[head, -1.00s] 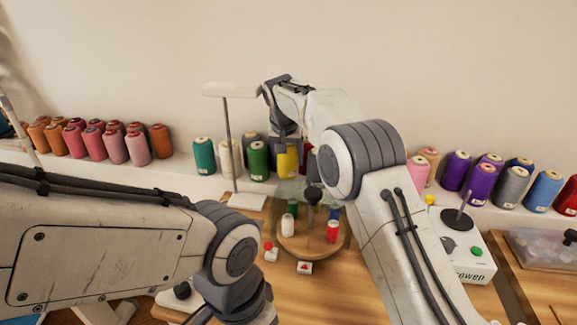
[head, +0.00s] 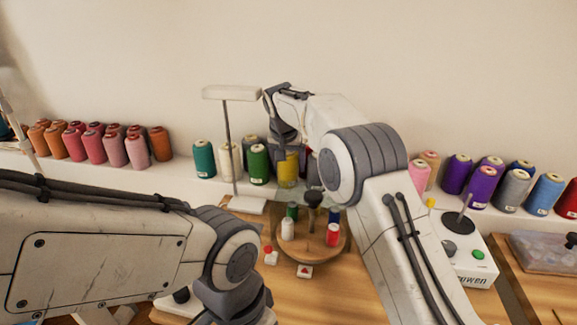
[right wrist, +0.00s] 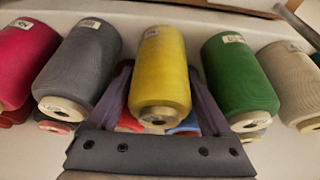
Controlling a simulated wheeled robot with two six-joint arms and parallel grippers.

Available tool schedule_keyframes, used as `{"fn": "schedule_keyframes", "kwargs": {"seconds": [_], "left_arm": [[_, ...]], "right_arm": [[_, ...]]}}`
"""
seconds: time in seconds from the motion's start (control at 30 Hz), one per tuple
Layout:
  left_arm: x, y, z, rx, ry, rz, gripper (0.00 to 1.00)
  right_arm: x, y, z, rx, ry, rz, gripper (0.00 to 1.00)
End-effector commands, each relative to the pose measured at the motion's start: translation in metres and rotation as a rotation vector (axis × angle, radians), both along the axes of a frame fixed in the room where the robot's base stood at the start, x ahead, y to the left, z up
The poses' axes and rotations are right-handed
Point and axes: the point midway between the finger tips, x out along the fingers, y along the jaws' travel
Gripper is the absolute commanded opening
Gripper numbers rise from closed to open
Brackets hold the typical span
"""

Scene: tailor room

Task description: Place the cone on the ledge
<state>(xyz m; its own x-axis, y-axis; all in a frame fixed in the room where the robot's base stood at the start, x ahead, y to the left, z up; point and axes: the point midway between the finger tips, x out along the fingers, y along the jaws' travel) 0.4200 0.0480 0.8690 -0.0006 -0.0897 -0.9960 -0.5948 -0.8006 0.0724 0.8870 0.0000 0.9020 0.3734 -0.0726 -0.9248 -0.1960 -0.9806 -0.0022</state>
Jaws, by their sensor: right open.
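A yellow cone of thread (head: 288,171) stands on the white ledge (head: 112,180) along the wall, in line with other cones. My right gripper (right wrist: 160,82) is open, with one finger on each side of the yellow cone (right wrist: 161,55). I cannot tell whether either finger touches it. In the head view, my right gripper (head: 289,152) partly hides the cone's upper part. In the right wrist view, a green cone (right wrist: 238,75) and a grey cone (right wrist: 80,65) flank the yellow one. My left arm reaches in at the lower left, its fingers out of view.
A white lamp (head: 231,93) stands in front of the ledge. A round wooden thread stand (head: 312,253) with small spools sits on the table (head: 345,300). A white machine (head: 468,262) is at the right. Several orange and pink cones (head: 115,150) crowd the ledge's left end.

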Motion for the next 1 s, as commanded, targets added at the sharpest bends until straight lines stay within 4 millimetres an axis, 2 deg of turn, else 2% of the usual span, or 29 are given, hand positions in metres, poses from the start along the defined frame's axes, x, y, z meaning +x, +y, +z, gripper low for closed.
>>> {"fn": "schedule_keyframes", "kwargs": {"seconds": [0.3,0.5,0.7,1.0], "left_arm": [[0.000,0.000,0.010,0.000,0.000,0.000,0.57],[0.000,0.000,0.015,0.000,0.000,0.000,0.57],[0.000,0.000,0.016,0.000,0.000,0.000,0.57],[0.000,0.000,0.016,0.000,0.000,0.000,0.57]], "right_arm": [[-0.025,0.006,0.066,0.001,-0.003,0.002,0.83],[-0.037,0.008,0.093,0.001,-0.001,0.000,0.83],[-0.041,0.008,0.103,0.000,0.000,0.000,0.83],[-0.041,0.008,0.103,0.000,0.000,0.000,0.83]]}}
